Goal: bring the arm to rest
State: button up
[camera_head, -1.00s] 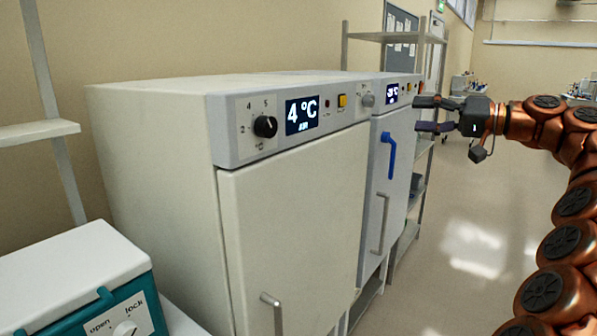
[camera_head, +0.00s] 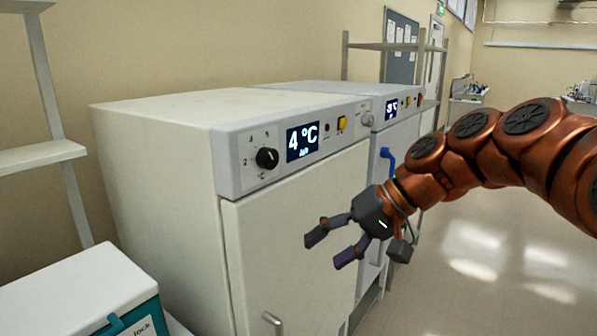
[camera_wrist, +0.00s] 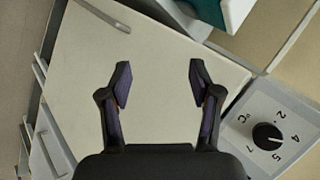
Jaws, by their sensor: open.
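My gripper (camera_head: 332,246) is open and empty in the head view, in front of the nearer white cabinet's door (camera_head: 290,220). My copper arm reaches in from the right edge. In the wrist view the two dark fingers (camera_wrist: 160,84) stand wide apart with nothing between them. The cabinet door (camera_wrist: 155,55) lies behind them. The cabinet's black dial (camera_wrist: 267,135) shows at the lower right of that view.
The nearer cabinet shows 4 °C on its display (camera_head: 302,142). A second cabinet with a blue handle (camera_head: 387,158) stands behind, partly hidden by my arm. A teal and white box (camera_head: 80,290) is at the lower left. Floor (camera_head: 470,270) is clear at right.

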jog(key=s+d+f+g+h+p, duration=0.1)
jog(key=s+d+f+h, duration=0.2)
jog(key=s, duration=0.5)
jog(key=s+d+f+g+h+p, duration=0.1)
jog(key=s+d+f+h, duration=0.2)
jog(key=s+d+f, duration=0.2)
jog(key=s+d+f+m+g+h+p, duration=0.1)
jog(key=s+d+f+h+p, duration=0.1)
jog(key=s+f, duration=0.6)
jog(key=s+d+h, duration=0.1)
jog(key=s+d, duration=0.1)
jog(key=s, duration=0.3)
jog(key=shift+d+f, duration=0.15)
jog(key=shift+d, duration=0.25)
jog(key=shift+s, duration=0.1)
dwell(0.7)
